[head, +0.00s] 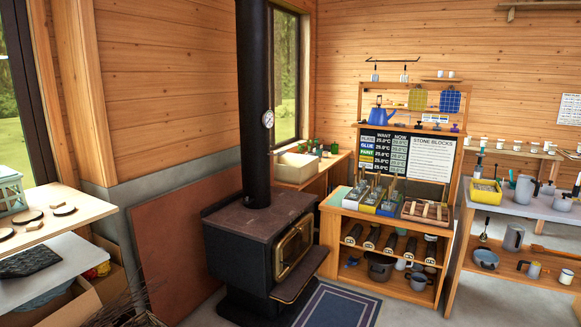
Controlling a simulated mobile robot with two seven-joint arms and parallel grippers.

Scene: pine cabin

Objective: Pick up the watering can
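A blue can with a spout and handle, which looks like the watering can (381,116), stands on a ledge of the wooden rack, above the black price board. It is small and far from me, so its finer shape is hard to tell. Neither of my grippers is in view.
A black stove (262,244) with a tall flue stands in the middle, left of the wooden rack unit (342,212). A dark blue rug (338,306) lies before the unit. A table (536,207) with grey jugs is at right. A worktop (66,222) is at left.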

